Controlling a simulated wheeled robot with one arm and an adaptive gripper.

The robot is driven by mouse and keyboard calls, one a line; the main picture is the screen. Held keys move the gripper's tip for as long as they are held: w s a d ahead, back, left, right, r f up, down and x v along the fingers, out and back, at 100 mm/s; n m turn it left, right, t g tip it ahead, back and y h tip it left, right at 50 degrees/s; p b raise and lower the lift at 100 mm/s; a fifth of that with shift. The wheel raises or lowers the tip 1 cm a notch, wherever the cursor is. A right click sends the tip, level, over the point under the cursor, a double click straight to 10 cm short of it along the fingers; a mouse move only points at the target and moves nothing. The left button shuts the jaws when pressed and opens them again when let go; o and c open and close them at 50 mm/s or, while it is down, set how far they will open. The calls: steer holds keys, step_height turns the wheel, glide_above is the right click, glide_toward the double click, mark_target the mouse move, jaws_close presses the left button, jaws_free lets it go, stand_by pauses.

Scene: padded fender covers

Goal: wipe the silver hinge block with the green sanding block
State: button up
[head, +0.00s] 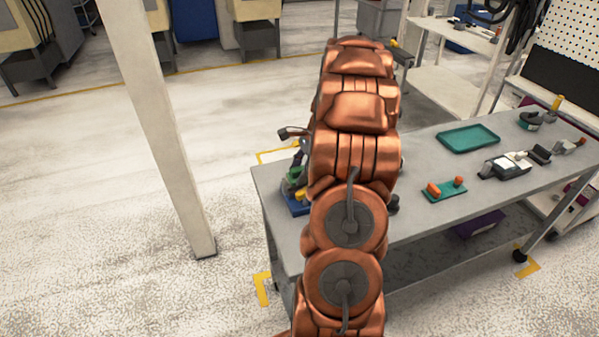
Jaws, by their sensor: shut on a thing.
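My arm covers the middle of the head view and hides part of the grey bench top. My gripper (299,165) shows only partly, at the left edge of the arm over the bench's left end. It is shut on a small green piece, which looks like the green sanding block (295,173). The green block is above a blue item (296,203) with a yellow part (300,193). I cannot make out the silver hinge block; it may be hidden by my arm. Whether the green block touches anything is too small to tell.
The grey bench (420,220) also holds a teal tray (468,138), a green plate with orange parts (446,189), a black-and-white device (507,166) and several small tools at the right. A pale post (165,130) stands left of the bench, with open floor around it.

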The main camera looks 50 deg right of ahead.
steer(key=shift+r, duration=0.35)
steer(key=shift+r+p, duration=1.25)
steer(key=shift+r, duration=1.65)
steer(key=o, duration=0.4)
steer(key=c, duration=0.4)
steer(key=shift+w, duration=0.1)
